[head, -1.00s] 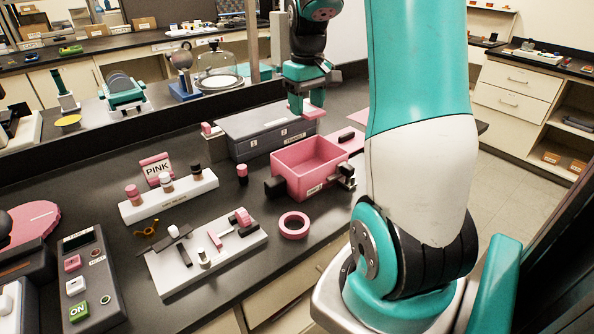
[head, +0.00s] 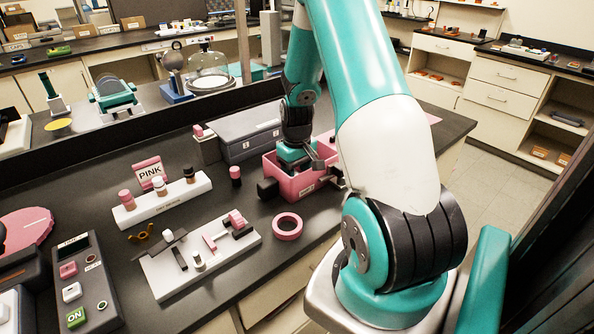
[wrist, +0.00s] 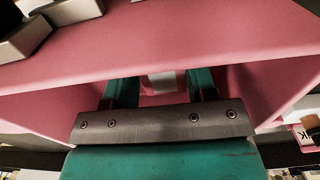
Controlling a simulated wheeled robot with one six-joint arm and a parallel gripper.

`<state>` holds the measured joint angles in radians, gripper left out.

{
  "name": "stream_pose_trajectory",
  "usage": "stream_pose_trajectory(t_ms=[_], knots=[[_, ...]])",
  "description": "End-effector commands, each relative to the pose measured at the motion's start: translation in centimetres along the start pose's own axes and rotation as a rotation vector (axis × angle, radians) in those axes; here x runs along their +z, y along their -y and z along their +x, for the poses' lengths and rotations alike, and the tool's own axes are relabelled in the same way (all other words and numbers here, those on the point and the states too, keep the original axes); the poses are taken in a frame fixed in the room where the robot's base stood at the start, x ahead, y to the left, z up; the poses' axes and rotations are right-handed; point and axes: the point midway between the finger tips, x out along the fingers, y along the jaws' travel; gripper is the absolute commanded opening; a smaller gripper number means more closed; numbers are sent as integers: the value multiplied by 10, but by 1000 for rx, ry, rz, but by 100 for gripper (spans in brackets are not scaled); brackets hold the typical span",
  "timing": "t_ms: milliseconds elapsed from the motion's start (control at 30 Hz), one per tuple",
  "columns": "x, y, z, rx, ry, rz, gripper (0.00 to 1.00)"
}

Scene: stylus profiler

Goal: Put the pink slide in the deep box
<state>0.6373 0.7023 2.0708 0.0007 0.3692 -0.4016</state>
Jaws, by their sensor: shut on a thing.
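The deep box is a pink open-topped box (head: 307,184) on the dark bench, right of centre in the head view. Its pink walls (wrist: 180,38) fill much of the wrist view. My gripper (head: 292,163) points down into the box, its fingers below the rim. In the wrist view its two teal fingers (wrist: 161,88) are shut on a small pale pinkish piece (wrist: 162,82), seemingly the pink slide, inside the box. The slide is hidden in the head view, and I cannot tell whether it touches the box floor.
A grey case (head: 240,132) stands just behind the box. A pink ring (head: 287,226) lies in front. Black blocks (head: 267,188) flank the box.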

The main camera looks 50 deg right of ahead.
Motion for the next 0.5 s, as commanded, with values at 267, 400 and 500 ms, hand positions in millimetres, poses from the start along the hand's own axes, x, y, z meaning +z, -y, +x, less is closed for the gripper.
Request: stream_pose_trajectory(t_ms=[267,400,500], knots=[[0,0,2,1,-1,0,26],[0,0,5,0,-1,0,56],[0,0,5,0,-1,0,77]])
